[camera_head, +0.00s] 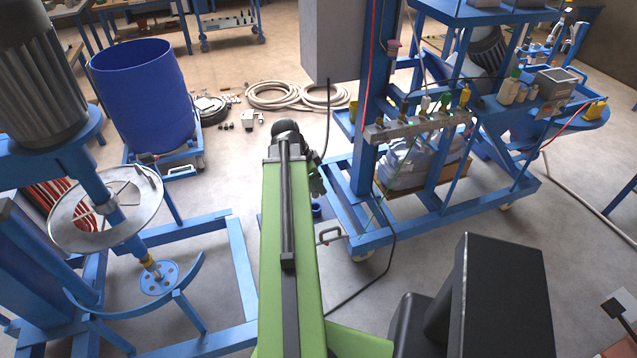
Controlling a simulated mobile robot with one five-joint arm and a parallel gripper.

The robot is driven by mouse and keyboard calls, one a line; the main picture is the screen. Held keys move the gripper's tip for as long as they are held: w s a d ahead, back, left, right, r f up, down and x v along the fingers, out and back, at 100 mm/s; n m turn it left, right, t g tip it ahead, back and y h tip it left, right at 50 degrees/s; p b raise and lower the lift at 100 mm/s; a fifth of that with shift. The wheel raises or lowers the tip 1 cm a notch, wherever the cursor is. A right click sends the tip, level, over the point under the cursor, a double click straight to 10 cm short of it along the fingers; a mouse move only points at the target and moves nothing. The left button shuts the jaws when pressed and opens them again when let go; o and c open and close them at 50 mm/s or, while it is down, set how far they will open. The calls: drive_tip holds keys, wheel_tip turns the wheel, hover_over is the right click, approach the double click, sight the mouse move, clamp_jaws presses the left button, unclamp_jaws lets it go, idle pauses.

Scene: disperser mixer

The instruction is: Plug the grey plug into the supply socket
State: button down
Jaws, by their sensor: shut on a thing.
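My green arm reaches forward from the bottom middle. Its dark end, with my gripper (317,180), is beside the blue frame, small and partly hidden behind the arm. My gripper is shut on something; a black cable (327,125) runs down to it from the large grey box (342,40). The held thing fits the grey plug, but its shape is too small and dark to make out. I cannot single out the supply socket. A grey rail (415,126) with several coloured fittings is on the blue stand, to the right of my gripper and apart from it.
The blue wheeled frame (425,232) stands close on the right of my arm. A blue mixer stand (240,270) is on the left, with a blue drum (147,95) behind it. Coiled hoses (295,96) lie on the floor beyond. Another black cable (388,255) crosses the floor.

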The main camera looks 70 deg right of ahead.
sight(318, 194)
drive_tip(key=shift+f+b, duration=1.55)
drive_tip(key=shift+f, duration=0.5)
drive_tip(key=shift+f+b, duration=0.4)
drive_tip(key=shift+b, duration=0.05)
drive_tip(key=shift+f+b, duration=1.35)
drive_tip(key=c, duration=1)
unclamp_jaws()
drive_tip(key=shift+o, duration=0.2)
drive_tip(key=p+v, duration=1.6)
drive_tip(key=v, duration=0.1)
drive_tip(key=shift+w+r, duration=0.2)
